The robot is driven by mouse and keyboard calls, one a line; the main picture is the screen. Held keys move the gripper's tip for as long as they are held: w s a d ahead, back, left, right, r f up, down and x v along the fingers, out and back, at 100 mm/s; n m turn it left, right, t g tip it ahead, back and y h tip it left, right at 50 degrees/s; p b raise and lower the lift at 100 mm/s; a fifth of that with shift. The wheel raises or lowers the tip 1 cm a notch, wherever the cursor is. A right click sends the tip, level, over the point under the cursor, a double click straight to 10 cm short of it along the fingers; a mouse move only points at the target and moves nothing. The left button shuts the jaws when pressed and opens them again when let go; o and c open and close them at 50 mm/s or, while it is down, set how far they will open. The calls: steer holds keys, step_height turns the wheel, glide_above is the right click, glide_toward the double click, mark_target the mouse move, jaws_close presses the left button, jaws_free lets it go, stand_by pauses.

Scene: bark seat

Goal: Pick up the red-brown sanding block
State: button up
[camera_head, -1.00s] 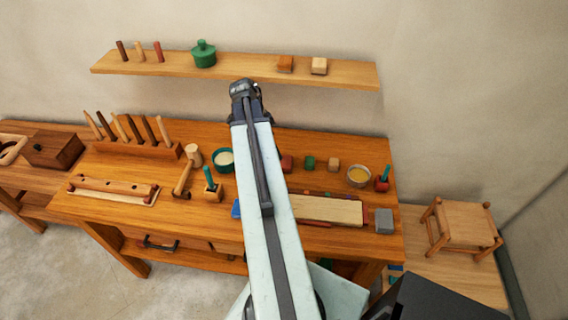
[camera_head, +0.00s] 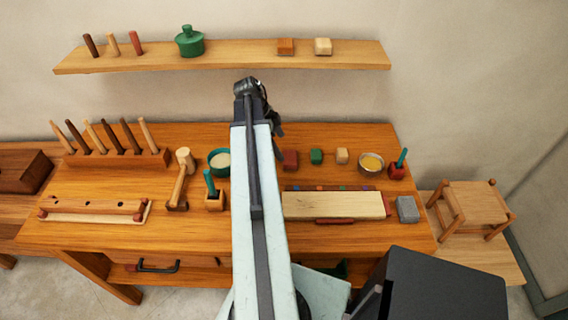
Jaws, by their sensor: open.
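A small red-brown block (camera_head: 290,160) sits on the wooden workbench (camera_head: 110,185), just right of my arm. It is at the left end of a row with a green block (camera_head: 316,157) and a pale wood block (camera_head: 342,156). My gripper (camera_head: 276,132) is at the far end of my raised arm, in picture just above and left of the red-brown block. It is small and dark, partly hidden by the arm, and open with nothing seen in it. The height between gripper and block is hard to judge.
A wall shelf (camera_head: 230,56) behind holds an orange-brown block (camera_head: 286,46), a pale block and a green lidded pot. A teal bowl (camera_head: 219,162) and mallet (camera_head: 180,180) stand left of my arm. A yellow-filled bowl (camera_head: 371,164) and a long pale board (camera_head: 335,206) lie right.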

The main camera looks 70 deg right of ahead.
mark_target(289, 156)
steer(key=b+x, duration=0.2)
steer(key=shift+f, duration=0.35)
steer(key=shift+s, duration=0.15)
steer(key=b+x, duration=0.5)
steer(key=shift+s+d, duration=0.15)
steer(key=shift+s, duration=0.05)
steer(key=shift+r, duration=0.15)
steer(key=shift+c, duration=0.4)
steer(key=c, duration=1.4)
steer(key=shift+r, duration=0.15)
step_height(289, 156, up, 10)
steer(key=p, duration=1)
